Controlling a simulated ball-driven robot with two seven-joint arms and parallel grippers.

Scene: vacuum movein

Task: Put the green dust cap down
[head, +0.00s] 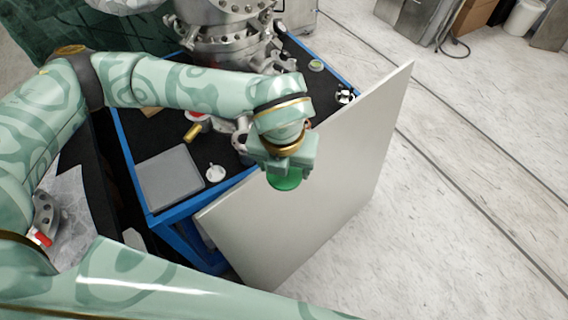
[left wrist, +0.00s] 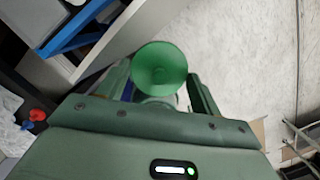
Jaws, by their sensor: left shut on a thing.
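The green dust cap (head: 285,183) shows just below my left gripper (head: 284,168) in the head view. My left gripper is shut on it. In the left wrist view the cap (left wrist: 158,66) is a round green dish between the two fingers of the left gripper (left wrist: 160,84), its face toward the camera. In the head view the cap is in front of the large pale panel, beyond the edge of the black bench top (head: 195,133); its height above anything cannot be told. My right gripper is not in view.
The upright pale panel (head: 340,165) leans along the bench's right side. On the bench are a grey flat lid (head: 170,180), a small white round part (head: 216,173), a gold cylinder (head: 192,132) and a steel vacuum chamber (head: 225,40). Pale floor lies open at right.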

